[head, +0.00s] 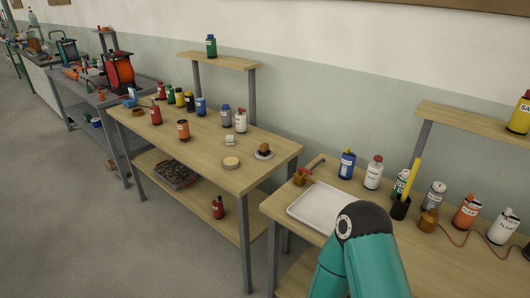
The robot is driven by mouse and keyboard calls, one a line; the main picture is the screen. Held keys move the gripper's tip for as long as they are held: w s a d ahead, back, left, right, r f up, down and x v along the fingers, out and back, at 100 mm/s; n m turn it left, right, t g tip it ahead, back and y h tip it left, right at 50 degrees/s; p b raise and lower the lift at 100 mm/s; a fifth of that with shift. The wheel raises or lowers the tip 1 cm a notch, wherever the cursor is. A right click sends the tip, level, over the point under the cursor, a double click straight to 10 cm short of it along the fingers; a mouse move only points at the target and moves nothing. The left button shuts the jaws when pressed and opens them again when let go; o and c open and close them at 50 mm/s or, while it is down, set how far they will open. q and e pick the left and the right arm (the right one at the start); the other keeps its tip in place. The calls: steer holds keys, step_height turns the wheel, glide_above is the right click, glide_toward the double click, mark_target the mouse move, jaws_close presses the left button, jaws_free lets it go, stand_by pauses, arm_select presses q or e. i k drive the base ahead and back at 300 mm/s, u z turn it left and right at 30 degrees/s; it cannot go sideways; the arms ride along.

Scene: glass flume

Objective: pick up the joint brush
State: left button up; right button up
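No object is plainly identifiable as the joint brush at this size. A small brown item with a thin greenish handle (302,176) lies at the back left of the near right workbench (278,210), beside a white tray; it could be a brush. A yellow stick-like tool (413,180) stands upright in a black cup (400,208) to the right of the tray. A teal arm of mine with a dark joint rises at the bottom and covers part of the bench and the tray's right front. Neither gripper's fingers show.
The white tray (322,205) looks empty. Several bottles, such as a blue one (346,163) and an orange one (467,212), line the bench's back under a raised shelf (470,119). A second bench (210,144) with bottles stands left, past a narrow gap. Open floor (60,220) lies at left.

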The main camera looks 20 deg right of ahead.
mark_target(264, 151)
steer(key=z, duration=0.1)
steer(key=i, duration=1)
steer(key=u, duration=0.1)
